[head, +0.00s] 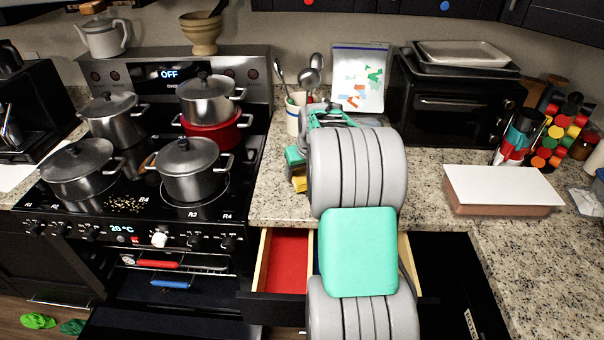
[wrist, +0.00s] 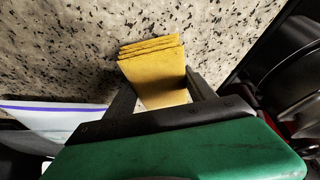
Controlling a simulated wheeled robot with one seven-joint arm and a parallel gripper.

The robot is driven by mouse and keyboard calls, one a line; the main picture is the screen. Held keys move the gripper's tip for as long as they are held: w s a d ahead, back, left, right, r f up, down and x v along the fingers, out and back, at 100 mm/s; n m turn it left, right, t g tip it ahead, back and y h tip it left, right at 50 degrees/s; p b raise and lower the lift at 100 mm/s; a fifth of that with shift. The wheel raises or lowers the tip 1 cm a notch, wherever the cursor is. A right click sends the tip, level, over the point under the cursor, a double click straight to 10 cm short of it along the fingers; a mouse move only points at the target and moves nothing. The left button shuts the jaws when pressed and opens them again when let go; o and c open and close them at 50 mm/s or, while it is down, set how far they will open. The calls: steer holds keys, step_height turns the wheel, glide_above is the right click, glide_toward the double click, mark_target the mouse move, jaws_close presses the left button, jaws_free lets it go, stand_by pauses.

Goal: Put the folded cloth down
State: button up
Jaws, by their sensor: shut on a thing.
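The folded cloth is yellow, with several stacked layers. In the wrist view the cloth (wrist: 152,60) sticks out between the two fingers of my gripper (wrist: 165,95), which is shut on it. Speckled countertop lies beyond the cloth; I cannot tell whether the cloth touches it. In the head view a small part of the yellow cloth (head: 299,180) shows at the left of my arm, near the counter's front edge above the open drawer. My gripper (head: 297,172) is mostly hidden there behind my grey and green arm.
An open drawer (head: 286,262) with a red bottom lies below the counter edge. The stove (head: 100,215) with several pots (head: 188,165) stands left. A utensil holder (head: 294,118) and a bag (head: 357,78) are behind my gripper. A white-topped box (head: 503,190) is right.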

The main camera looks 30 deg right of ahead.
steer(key=shift+f+b, duration=0.45)
steer(key=shift+f, duration=0.2)
steer(key=o, duration=1.2)
steer(key=w+p+v, duration=0.1)
steer(key=p+v, duration=0.5)
steer(key=v, duration=0.7)
steer(key=s+a+r+n, duration=0.1)
steer(key=s+a+r, duration=0.15)
steer(key=a, duration=0.45)
steer(key=s+a+r+n, duration=0.1)
steer(key=s+a+r, duration=0.15)
steer(key=a, duration=0.55)
steer(key=s+a+f+n+y, duration=0.1)
steer(key=s+a+f, duration=0.1)
steer(key=s+a, duration=0.9)
steer(key=shift+s+f, duration=0.4)
steer(key=shift+s, duration=0.35)
